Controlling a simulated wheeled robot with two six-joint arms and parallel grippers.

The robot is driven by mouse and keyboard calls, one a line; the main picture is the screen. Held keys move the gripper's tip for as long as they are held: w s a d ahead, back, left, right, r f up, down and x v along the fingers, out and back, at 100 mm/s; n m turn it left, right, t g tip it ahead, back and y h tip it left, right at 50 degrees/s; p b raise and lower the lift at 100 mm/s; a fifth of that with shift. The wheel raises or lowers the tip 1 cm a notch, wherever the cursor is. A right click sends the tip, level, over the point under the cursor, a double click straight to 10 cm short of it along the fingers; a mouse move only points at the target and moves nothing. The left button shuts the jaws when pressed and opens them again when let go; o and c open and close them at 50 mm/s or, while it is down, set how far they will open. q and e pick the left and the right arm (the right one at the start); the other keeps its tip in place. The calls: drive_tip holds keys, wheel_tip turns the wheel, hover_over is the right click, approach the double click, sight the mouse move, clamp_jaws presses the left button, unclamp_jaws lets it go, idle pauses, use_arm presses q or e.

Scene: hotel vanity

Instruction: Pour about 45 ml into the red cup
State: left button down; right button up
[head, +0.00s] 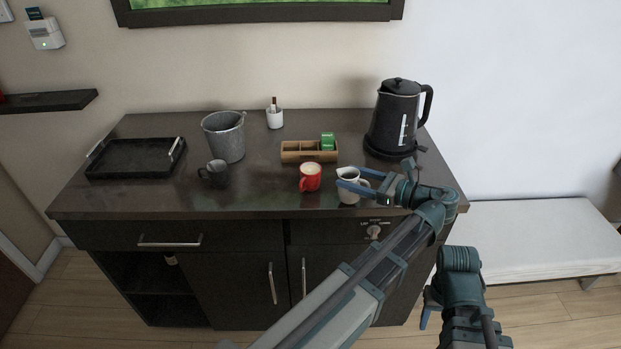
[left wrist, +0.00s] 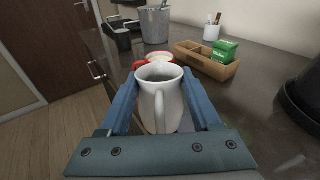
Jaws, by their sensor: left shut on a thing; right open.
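The red cup (head: 310,177) stands upright on the dark counter, just left of a white jug (head: 347,191). In the left wrist view the red cup (left wrist: 157,59) shows behind the jug, partly hidden by it. My left gripper (head: 354,187) is shut on the white jug (left wrist: 160,103), with one blue finger on each side and the handle towards the wrist. The jug is about upright; I cannot tell whether it touches the counter. Its contents are not clear. My right gripper (head: 427,308) is open and empty, low in front of the counter and partly hidden.
A wooden box (head: 296,152) with green packets is behind the red cup. A black kettle (head: 394,118) stands at the back right. A dark mug (head: 214,172), a metal bucket (head: 224,138) and a black tray (head: 125,160) are to the left. A white holder (head: 275,118) stands behind.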

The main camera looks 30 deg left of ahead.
use_arm(q)
drive_tip(key=shift+d+f+y+b, duration=0.25)
drive_tip(key=shift+d+y+b, duration=0.4)
drive_tip(key=shift+b, duration=0.45)
idle(0.6)
